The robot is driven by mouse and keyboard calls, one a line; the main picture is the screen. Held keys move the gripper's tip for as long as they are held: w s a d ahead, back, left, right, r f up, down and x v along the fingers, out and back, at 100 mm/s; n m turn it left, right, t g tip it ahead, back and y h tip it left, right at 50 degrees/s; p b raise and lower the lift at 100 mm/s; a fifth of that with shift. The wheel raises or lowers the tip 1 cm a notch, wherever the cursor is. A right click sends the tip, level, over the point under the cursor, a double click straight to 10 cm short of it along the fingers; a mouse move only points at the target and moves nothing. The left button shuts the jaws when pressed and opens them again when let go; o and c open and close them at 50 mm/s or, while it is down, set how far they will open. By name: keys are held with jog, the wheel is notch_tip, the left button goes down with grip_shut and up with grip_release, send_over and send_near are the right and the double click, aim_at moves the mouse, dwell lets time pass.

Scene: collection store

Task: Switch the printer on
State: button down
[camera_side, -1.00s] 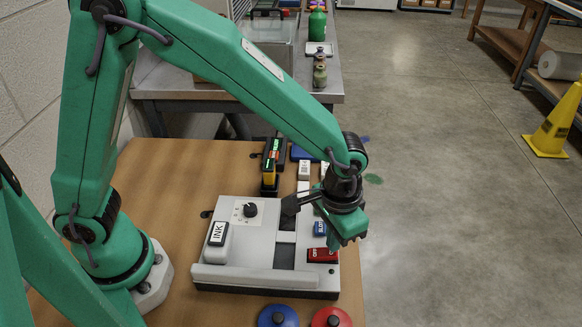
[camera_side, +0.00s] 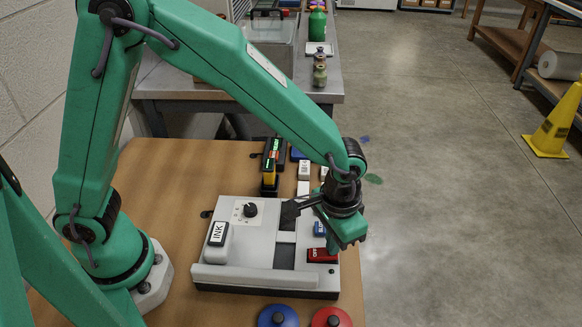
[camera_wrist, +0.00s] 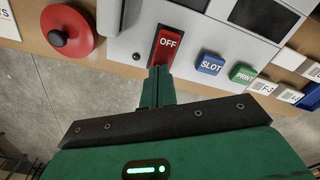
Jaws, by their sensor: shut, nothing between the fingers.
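The printer (camera_side: 225,272) is a pale grey box on the wooden table in the side view. Its red switch (camera_side: 318,256) reads OFF and sits at the front right corner. In the wrist view the red switch (camera_wrist: 170,48) also reads OFF. My gripper (camera_side: 336,250) is shut and empty, pointing down at the switch. In the wrist view my gripper's closed fingertips (camera_wrist: 160,72) are at the near end of the switch, over its edge. Whether they touch it I cannot tell.
A blue SLOT button (camera_wrist: 210,62) and a green PRINT button (camera_wrist: 243,74) are right beside the switch. A dial (camera_side: 250,210) and a white INK piece (camera_side: 217,235) are on the printer's left.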

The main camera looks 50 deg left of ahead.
jog(key=shift+f, duration=0.3)
jog(key=shift+r, duration=0.15)
dwell(0.4)
jog(key=shift+r, duration=3.35)
jog(key=shift+a+r, duration=0.1)
jog(key=s+a+r+n+t, duration=0.1)
jog(key=s+a+r+t, duration=0.1)
jog(key=a+r, duration=0.85)
jog(key=s+a+r+n+t, duration=0.1)
jog(key=s+a+n+t, duration=0.1)
jog(key=s+a, duration=0.7)
jog(key=a+t, duration=0.1)
jog(key=a, duration=0.3)
jog(key=shift+r+t, duration=0.3)
